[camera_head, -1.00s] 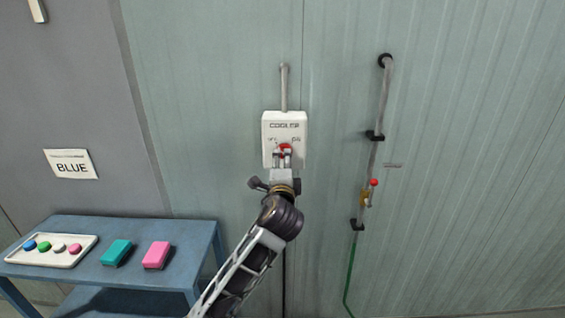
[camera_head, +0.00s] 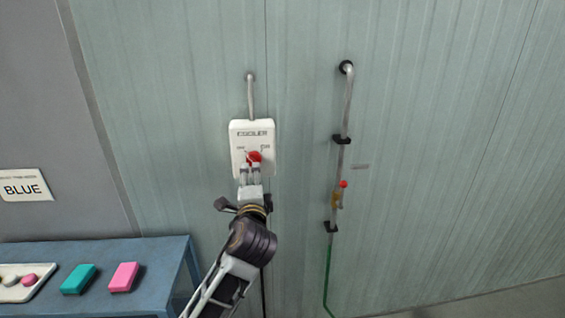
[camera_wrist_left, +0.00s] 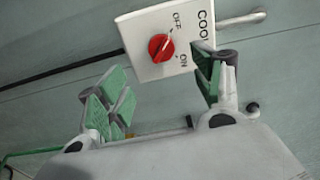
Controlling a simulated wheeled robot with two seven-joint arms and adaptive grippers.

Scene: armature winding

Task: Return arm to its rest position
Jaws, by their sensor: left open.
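The white cooler switch box (camera_head: 252,132) is on the ribbed wall, with a red knob (camera_head: 254,157) between OFF and ON labels. My left gripper (camera_head: 249,172) is just below the knob in the head view, its fingers over the lower part of the box. In the left wrist view the gripper (camera_wrist_left: 164,76) is open and empty, fingers spread apart. The red knob (camera_wrist_left: 161,48) shows there beyond the fingers, with nothing gripping it. I cannot tell surely which label the knob points to. My right gripper is not in view.
A pipe with a red-tipped valve (camera_head: 341,187) runs down the wall to the right. A blue table (camera_head: 160,262) at lower left holds a teal block (camera_head: 78,279), a pink block (camera_head: 124,277) and a white tray (camera_head: 18,295). A BLUE sign (camera_head: 24,186) hangs above.

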